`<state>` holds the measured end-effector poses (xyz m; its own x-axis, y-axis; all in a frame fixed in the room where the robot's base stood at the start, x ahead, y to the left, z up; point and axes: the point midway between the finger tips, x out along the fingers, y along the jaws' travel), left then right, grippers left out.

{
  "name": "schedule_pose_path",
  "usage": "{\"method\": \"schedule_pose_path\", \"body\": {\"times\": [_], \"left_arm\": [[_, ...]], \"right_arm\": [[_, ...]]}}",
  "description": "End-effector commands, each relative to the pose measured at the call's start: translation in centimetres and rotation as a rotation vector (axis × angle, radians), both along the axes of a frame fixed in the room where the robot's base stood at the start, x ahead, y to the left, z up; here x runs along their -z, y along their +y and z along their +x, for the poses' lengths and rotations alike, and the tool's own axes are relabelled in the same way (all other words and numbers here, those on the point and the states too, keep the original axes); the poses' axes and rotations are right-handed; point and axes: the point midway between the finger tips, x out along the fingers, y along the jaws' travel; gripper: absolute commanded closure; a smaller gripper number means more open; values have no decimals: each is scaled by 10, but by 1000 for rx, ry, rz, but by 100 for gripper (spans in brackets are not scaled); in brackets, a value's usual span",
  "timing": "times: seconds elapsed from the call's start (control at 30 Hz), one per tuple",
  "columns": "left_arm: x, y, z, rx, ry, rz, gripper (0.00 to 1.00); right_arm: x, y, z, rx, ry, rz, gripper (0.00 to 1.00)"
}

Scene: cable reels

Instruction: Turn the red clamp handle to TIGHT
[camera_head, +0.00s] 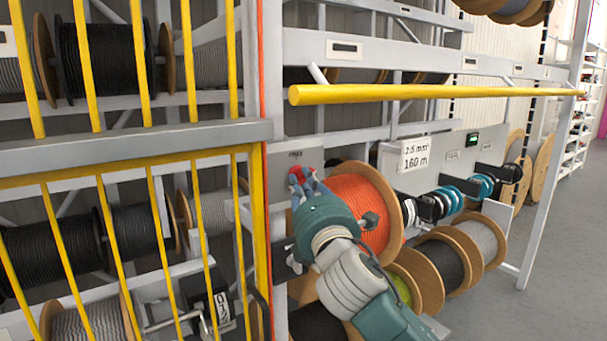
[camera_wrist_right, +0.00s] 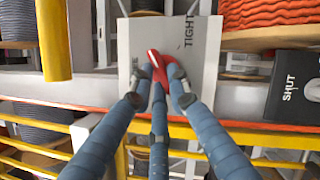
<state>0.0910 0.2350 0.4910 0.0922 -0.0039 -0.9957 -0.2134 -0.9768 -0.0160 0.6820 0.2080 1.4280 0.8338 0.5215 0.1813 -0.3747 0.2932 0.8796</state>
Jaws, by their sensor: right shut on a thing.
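The red clamp handle (camera_head: 299,174) sits in front of a pale plate (camera_wrist_right: 205,60) beside the orange cable reel. In the right wrist view the red handle (camera_wrist_right: 155,60) lies between my fingers, one end pointing up and left. The plate carries the word TIGHT, turned sideways, near its upper right; a second label at its left is mostly hidden by a finger. In the head view a small label above the handle seems to read FREE. My right gripper (camera_wrist_right: 160,80) is shut on the handle, its fingers covering part of it. My left gripper is not in view.
A yellow barred gate (camera_head: 140,170) stands at the left. A yellow horizontal bar (camera_head: 430,93) crosses above my right arm. The orange reel (camera_head: 362,210) is close behind my wrist. A dark box marked SHUT (camera_wrist_right: 296,87) is at the wrist view's right. Open floor lies at far right.

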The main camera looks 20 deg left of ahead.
Motion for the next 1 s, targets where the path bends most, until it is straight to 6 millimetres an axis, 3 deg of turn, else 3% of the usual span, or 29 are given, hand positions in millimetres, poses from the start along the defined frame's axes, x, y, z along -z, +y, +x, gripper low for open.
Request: {"method": "schedule_pose_path", "body": {"times": [0.03, 0.53, 1.0], "left_arm": [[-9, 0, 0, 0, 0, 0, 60], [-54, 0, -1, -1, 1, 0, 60], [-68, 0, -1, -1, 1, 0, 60]], "right_arm": [[-8, 0, -1, -1, 33, 31, 100], [-13, -1, 1, 1, 407, 321, 100], [-14, -3, 3, 0, 692, 544, 100]]}}
